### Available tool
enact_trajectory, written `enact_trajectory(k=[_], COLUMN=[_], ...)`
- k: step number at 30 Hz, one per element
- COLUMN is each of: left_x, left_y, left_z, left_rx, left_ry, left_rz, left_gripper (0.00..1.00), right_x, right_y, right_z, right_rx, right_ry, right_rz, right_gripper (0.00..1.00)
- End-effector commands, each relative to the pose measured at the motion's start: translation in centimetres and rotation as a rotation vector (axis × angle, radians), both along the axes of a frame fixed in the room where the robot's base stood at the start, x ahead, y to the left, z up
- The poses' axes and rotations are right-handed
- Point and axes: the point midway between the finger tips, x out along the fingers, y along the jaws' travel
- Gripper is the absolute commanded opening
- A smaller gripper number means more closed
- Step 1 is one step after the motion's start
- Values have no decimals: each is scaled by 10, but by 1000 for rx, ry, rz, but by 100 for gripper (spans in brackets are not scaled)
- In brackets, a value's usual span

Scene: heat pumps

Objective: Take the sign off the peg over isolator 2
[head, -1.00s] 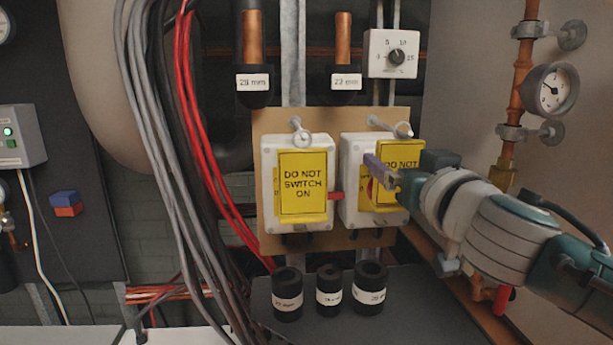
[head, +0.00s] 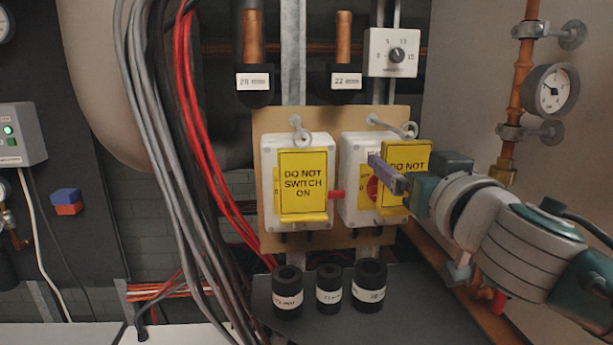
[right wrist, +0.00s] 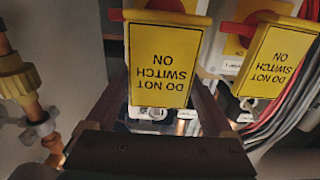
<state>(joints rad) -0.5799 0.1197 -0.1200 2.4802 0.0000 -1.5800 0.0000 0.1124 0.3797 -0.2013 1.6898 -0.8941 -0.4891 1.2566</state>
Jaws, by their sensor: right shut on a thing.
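A yellow "DO NOT SWITCH ON" sign (head: 412,155) is at the right-hand isolator (head: 353,200), in front of its right side. My right gripper (head: 398,180) is shut on this sign, and one finger crosses its left edge. In the right wrist view the sign (right wrist: 160,65) appears upside down between the fingers. The peg (head: 392,126) over that isolator sticks out just above the sign; I cannot tell whether the sign still touches it. A second, matching sign (head: 302,180) hangs on the left-hand isolator (head: 268,190) below its own peg (head: 299,128). Isolator numbers are unreadable.
Black pipe insulation pieces (head: 328,285) stand on the dark ledge below. Grey and red cables (head: 195,130) run down on the left. A copper pipe with a gauge (head: 550,90) is on the right wall. A dial box (head: 393,53) sits above the right-hand isolator.

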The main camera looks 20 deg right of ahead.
Motion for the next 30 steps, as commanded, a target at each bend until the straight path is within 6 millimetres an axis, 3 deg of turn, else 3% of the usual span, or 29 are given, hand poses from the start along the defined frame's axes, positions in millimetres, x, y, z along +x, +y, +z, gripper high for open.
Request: enact_trajectory(k=[30], left_x=[0], left_y=[0], left_z=[3], left_rx=[1], left_ry=[0], left_rz=[-1], left_gripper=[50], right_x=[-43], right_y=[10], right_z=[1], right_rx=[1], right_ry=[1], right_rz=[0], right_gripper=[56])
